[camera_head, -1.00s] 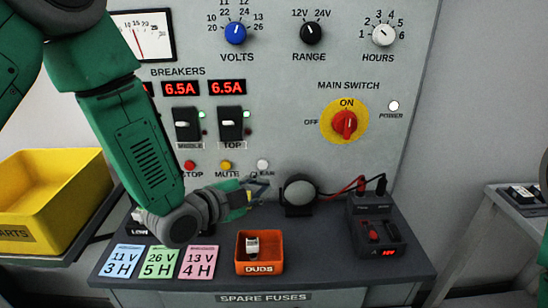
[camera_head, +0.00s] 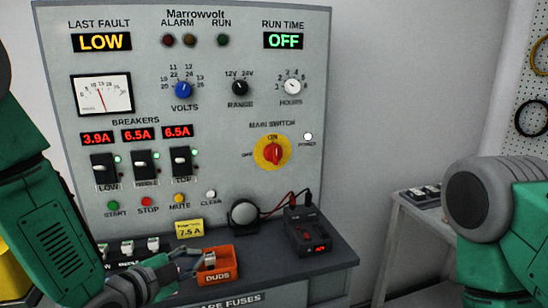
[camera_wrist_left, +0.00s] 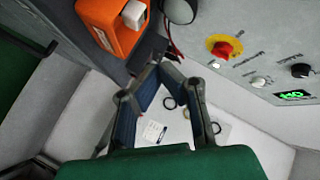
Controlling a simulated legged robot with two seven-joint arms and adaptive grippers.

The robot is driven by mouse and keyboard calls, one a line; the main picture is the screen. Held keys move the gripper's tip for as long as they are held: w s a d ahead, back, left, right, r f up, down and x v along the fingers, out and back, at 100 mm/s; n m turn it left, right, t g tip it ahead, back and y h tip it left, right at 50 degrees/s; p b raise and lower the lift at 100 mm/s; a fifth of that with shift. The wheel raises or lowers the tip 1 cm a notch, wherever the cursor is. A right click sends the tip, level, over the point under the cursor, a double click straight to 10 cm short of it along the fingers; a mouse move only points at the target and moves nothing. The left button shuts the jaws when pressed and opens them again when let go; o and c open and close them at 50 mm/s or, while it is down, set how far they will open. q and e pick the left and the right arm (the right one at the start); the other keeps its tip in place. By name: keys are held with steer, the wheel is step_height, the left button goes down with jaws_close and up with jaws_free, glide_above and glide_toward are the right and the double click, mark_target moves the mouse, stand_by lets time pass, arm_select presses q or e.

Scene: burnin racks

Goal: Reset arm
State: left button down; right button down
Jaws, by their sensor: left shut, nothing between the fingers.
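My left gripper (camera_head: 190,259) is in the lower left of the head view, just left of the orange DUDS bin (camera_head: 219,277) and over the bench. Its fingers are shut and hold nothing. In the left wrist view the tips of my left gripper (camera_wrist_left: 160,68) meet below the orange bin (camera_wrist_left: 105,25). A pale fuse-like piece (camera_head: 209,258) is in the bin. My right arm (camera_head: 490,205) shows at the right edge, but its gripper is out of view.
The grey panel (camera_head: 225,125) stands behind the bench (camera_head: 330,245), with breakers, knobs and a red main switch (camera_head: 272,152). A round grey device (camera_head: 243,213) and a black meter (camera_head: 307,232) with red and black leads are on the bench. A side table (camera_head: 405,215) stands at right.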

arm_select(q)
steer(key=f, duration=0.2)
steer(key=s+a+f+n+g+y, duration=0.1)
steer(key=f, duration=0.1)
steer(key=f+n, duration=0.1)
steer(key=f, duration=0.1)
steer(key=shift+s+a+f, duration=0.1)
steer(key=shift+s+a, duration=0.05)
steer(key=shift+s, duration=0.15)
steer(key=s+a+f+n+g+y, duration=0.2)
steer(key=s+f+n+g, duration=0.1)
steer(key=s+f, duration=0.35)
steer(key=s+a+f+n+g+y, duration=0.1)
steer(key=s+a+f+n+g, duration=0.2)
steer(key=s+f, duration=0.35)
steer(key=s+a+f+n+g+y, duration=0.1)
steer(key=s+a+f+n+g, duration=0.1)
steer(key=s, duration=0.7)
steer(key=s+a+f+n+g+y, duration=0.2)
steer(key=s+f+n, duration=0.3)
steer(key=s, duration=0.4)
steer(key=shift+a+n+g, duration=0.4)
steer(key=shift+a+g, duration=0.2)
steer(key=shift+g, duration=0.1)
